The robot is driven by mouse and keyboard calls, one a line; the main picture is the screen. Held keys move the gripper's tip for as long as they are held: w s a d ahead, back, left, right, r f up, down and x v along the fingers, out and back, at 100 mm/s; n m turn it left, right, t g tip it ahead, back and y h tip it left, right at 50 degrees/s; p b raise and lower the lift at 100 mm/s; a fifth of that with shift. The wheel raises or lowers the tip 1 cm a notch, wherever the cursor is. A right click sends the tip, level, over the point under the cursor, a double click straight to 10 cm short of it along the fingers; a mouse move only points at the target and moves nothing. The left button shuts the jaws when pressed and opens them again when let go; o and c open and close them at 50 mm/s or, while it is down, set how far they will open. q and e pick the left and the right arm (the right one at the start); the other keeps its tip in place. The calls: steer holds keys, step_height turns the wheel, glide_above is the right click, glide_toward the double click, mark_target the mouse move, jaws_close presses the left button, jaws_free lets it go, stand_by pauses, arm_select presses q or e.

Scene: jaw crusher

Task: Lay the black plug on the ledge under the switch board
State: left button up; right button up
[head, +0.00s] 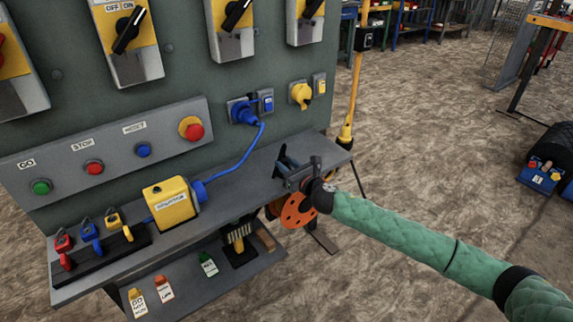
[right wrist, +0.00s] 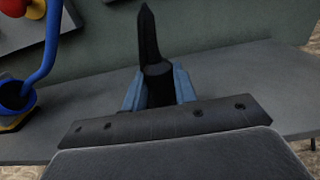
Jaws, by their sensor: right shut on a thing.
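My right gripper (head: 283,163) is over the right end of the grey ledge (head: 236,186) under the green switch board (head: 180,75). In the right wrist view its blue fingers (right wrist: 158,88) are shut on the black plug (right wrist: 155,72), a dark body with a thin pointed part against the board. In the head view the plug is mostly hidden by the gripper. The ledge (right wrist: 245,85) lies around and behind the fingers; I cannot tell whether the plug touches it. My left gripper is not in view.
A blue plug (head: 243,112) sits in a board socket, its cable running to a yellow box (head: 170,203) on the ledge. A yellow plug (head: 301,94) is beside it. Padlocks (head: 90,230) stand at the ledge's left end. An orange disc (head: 298,211) hangs below the ledge.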

steer(key=o, duration=1)
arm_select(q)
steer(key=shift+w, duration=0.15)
arm_select(e)
steer(key=shift+o, duration=0.2)
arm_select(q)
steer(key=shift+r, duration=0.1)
arm_select(e)
steer(key=shift+r, duration=0.1)
